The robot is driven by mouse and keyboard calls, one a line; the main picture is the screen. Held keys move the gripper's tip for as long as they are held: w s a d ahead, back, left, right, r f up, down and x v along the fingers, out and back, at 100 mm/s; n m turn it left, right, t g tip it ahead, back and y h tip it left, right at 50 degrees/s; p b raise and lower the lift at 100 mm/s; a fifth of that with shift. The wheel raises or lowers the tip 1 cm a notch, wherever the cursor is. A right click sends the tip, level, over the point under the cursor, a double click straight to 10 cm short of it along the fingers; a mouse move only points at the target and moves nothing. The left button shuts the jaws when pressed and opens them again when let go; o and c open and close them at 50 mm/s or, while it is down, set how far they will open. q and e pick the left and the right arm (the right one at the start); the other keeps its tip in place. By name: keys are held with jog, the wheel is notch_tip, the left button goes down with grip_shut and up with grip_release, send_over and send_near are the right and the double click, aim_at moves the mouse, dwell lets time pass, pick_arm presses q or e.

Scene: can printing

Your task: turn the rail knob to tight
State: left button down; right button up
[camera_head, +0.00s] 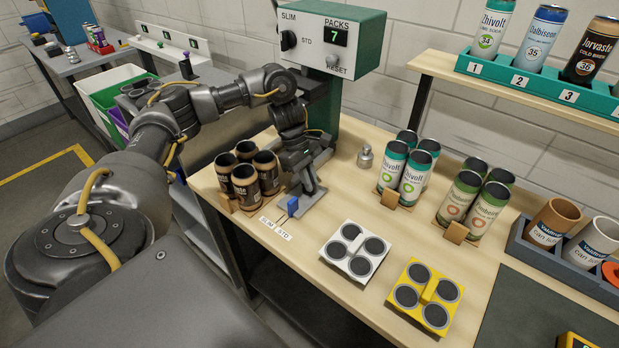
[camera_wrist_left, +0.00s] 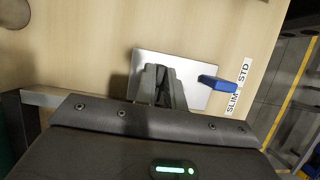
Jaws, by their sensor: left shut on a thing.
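My left gripper (camera_head: 306,184) reaches down onto a small metal rail plate (camera_head: 318,194) on the table, beside the green machine. In the left wrist view its fingers (camera_wrist_left: 160,92) are shut over the middle of the plate (camera_wrist_left: 197,72). The rail knob is hidden between the fingers, so I cannot see which way it is turned. A blue tab (camera_head: 292,206) stands at the plate's edge by the SLIM/STD label (camera_head: 275,229). It also shows in the left wrist view (camera_wrist_left: 222,84), apart from the fingers. My right gripper is not in view.
Dark brown cans (camera_head: 247,188) stand close left of my gripper. The green machine (camera_head: 335,40) rises behind it. Green-topped cans (camera_head: 415,178), a white four-ring carrier (camera_head: 354,252) and a yellow one (camera_head: 426,296) are to the right.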

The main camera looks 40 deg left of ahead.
pick_arm(q)
jog(key=c, duration=1.5)
grip_release()
jog(key=shift+r, duration=0.3)
notch_tip(320, 180, up, 2)
jog(key=shift+w+r, duration=0.1)
jog(key=s+d+r, duration=0.2)
jog(key=s+r, duration=0.1)
jog(key=s+d+r+b, duration=0.1)
jog(key=s+d+r, duration=0.2)
jog(key=s, duration=0.1)
jog(key=s+d+r, duration=0.3)
jog(key=s+r, duration=0.1)
jog(key=shift+s+d+r, duration=0.1)
jog(key=shift+s+d, duration=0.1)
jog(key=shift+d, duration=0.05)
